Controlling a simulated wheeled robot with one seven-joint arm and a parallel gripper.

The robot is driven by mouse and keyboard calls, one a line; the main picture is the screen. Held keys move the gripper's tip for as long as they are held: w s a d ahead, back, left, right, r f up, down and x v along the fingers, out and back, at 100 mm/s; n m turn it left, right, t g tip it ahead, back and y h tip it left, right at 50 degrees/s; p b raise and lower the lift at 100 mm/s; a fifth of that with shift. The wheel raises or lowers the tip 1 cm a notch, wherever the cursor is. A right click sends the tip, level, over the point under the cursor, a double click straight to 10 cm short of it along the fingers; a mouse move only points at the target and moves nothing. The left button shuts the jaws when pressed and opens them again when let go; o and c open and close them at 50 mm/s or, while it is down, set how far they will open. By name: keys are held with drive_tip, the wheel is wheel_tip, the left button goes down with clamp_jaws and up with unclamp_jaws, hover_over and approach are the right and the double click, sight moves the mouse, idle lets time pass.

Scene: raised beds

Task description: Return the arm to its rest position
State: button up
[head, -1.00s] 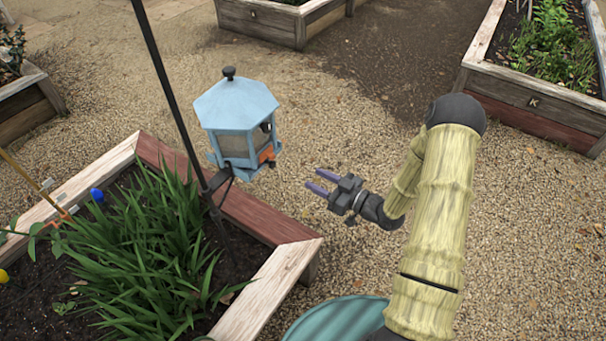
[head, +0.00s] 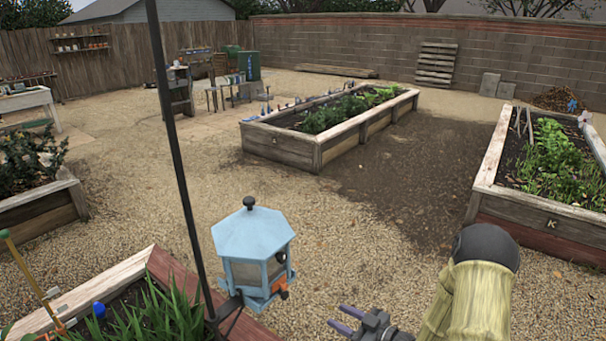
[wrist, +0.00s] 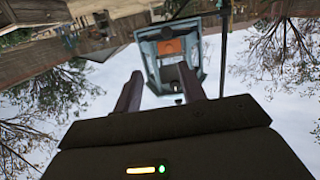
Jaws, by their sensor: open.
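My gripper (head: 341,318) is at the bottom edge of the head view, with its two purple fingers apart and nothing visible between them. It points left, toward the bird feeder, with a gap of open air between. My yellow arm rises to the right of it, partly cut off by the frame. The light-blue bird feeder (head: 252,246) hangs beside a dark pole. In the wrist view, which is upside down, my gripper (wrist: 160,82) shows two spread fingers, and the feeder (wrist: 155,66) appears beyond them.
The dark pole (head: 178,150) stands left of the feeder, in a planted raised bed (head: 95,283). A raised bed (head: 545,215) lies to the right and another raised bed (head: 290,150) farther back. Gravel between them is clear.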

drive_tip(key=s+d+r+m+g+h+p, duration=0.25)
drive_tip(key=d+r+m+h, duration=0.2)
drive_tip(key=r+h, duration=0.55)
drive_tip(key=s+a+r+m+g+h+p, duration=0.1)
drive_tip(key=s+r+m+g, duration=0.4)
drive_tip(key=s, duration=1)
drive_tip(key=shift+r+m+h+p, duration=0.35)
drive_tip(key=shift+r+h+p, duration=0.45)
drive_tip(key=shift+r+p, duration=0.15)
drive_tip(key=shift+o, duration=0.2)
drive_tip(key=shift+g, duration=0.25)
